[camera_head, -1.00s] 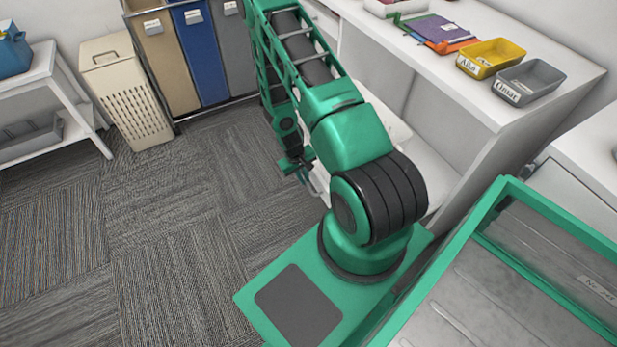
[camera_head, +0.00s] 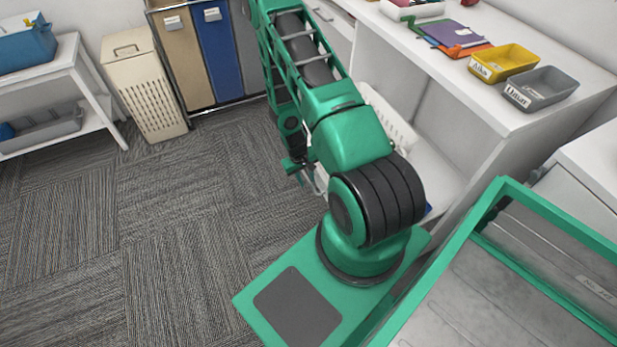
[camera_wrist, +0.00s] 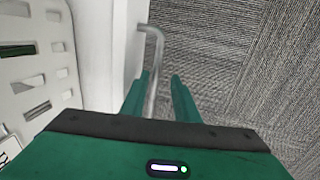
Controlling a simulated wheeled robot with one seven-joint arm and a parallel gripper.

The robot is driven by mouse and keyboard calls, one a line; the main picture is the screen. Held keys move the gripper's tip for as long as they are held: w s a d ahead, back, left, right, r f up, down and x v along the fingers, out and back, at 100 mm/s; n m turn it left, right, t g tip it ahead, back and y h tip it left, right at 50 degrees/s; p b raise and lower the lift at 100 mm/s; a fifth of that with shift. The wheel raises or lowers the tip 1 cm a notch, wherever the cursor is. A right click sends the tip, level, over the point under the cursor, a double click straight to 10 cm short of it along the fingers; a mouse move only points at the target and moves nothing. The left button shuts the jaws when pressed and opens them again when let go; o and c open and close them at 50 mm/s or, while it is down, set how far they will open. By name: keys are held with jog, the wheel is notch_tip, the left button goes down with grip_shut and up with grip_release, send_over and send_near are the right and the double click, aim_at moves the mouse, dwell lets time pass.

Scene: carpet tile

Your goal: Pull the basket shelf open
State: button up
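The basket shelf is a white pull-out shelf (camera_head: 440,180) low in the white cabinet, partly hidden by my arm. A white slotted basket (camera_head: 392,118) stands there; it also shows at the left of the wrist view (camera_wrist: 37,60). A bent metal bar handle (camera_wrist: 154,60) stands out from the white front panel (camera_wrist: 120,50). My gripper (camera_wrist: 161,85) has its two green fingers apart, with the bar between them, closer to the left finger. I cannot tell whether they touch. In the head view my gripper (camera_head: 297,172) is small and partly hidden by the arm.
The cabinet top (camera_head: 430,70) holds a yellow bin (camera_head: 505,63), a grey bin (camera_head: 540,88) and folders. A cream hamper (camera_head: 145,90) and sorting bins (camera_head: 205,55) stand at the back, a white side shelf (camera_head: 75,80) at left. Carpet (camera_head: 170,220) left of me is clear.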

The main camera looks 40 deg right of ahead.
jog(key=shift+w+r, duration=0.15)
jog(key=shift+r, duration=0.4)
notch_tip(320, 180, up, 9)
jog(key=a, duration=0.2)
jog(key=shift+w+r, duration=0.2)
jog(key=shift+w, duration=0.05)
jog(key=shift+s+d+f, duration=0.1)
jog(key=shift+d+f, duration=0.3)
jog(key=shift+f, duration=1.35)
jog(key=shift+s+d+f, duration=0.1)
jog(key=shift+d+f, duration=0.3)
jog(key=shift+f, duration=1.35)
jog(key=shift+d+f, duration=0.4)
jog(key=shift+f, duration=1.35)
